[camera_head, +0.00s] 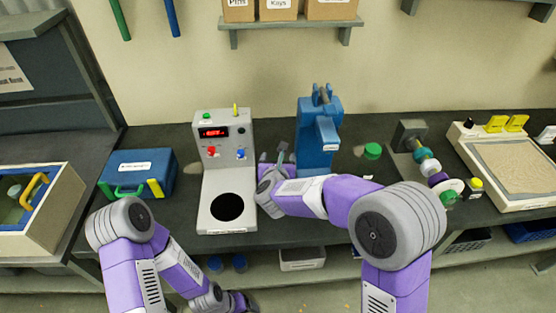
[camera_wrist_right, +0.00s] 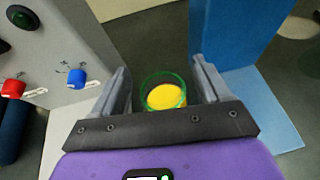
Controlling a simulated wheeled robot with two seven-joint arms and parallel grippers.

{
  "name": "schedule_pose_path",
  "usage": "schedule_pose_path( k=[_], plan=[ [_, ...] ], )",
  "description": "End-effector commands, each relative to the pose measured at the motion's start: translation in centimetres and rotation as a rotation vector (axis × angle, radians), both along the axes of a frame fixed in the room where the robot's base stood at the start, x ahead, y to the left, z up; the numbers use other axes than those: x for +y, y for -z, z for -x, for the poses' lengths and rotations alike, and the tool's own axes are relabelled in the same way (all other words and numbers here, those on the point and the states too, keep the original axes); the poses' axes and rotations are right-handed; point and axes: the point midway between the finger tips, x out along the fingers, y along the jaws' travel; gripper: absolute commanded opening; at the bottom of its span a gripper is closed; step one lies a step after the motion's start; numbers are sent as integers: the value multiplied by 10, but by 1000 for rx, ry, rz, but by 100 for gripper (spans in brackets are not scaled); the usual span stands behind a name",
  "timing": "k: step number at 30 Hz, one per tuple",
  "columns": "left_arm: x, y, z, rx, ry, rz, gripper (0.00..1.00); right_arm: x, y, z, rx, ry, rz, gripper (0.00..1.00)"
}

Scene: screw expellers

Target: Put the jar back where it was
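The jar (camera_wrist_right: 163,94), with a green rim and yellow contents, shows in the right wrist view between the fingers of my right gripper (camera_wrist_right: 163,85). The fingers are spread, one on each side of the jar, and narrow gaps seem to show beside it. In the head view my right gripper (camera_head: 272,165) is between the grey control machine (camera_head: 216,180) and the blue machine (camera_head: 318,135); I cannot make out the jar there. My left gripper (camera_head: 240,302) is low at the bottom edge, in front of the bench, its fingers too unclear to judge.
A blue case (camera_head: 138,170) stands left on the dark bench. A green round piece (camera_head: 372,150) lies right of the blue machine. A shaft assembly (camera_head: 425,160) and a sand-coloured tray (camera_head: 510,168) are farther right. The two machines stand close on either side of my right gripper.

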Motion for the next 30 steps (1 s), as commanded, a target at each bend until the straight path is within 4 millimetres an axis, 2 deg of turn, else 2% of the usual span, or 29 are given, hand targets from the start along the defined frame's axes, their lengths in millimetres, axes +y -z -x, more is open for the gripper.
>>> schedule_pose_path(
  k=[11,24,30],
  plan=[
    [0,-7,0,0,0,0,77,1,-6,2,0,-1,0,76],
    [0,-13,0,0,0,0,77,9,-40,87,0,-2,-1,76],
    [0,-15,0,0,0,0,77,10,-48,107,0,-1,0,76]
  ],
)
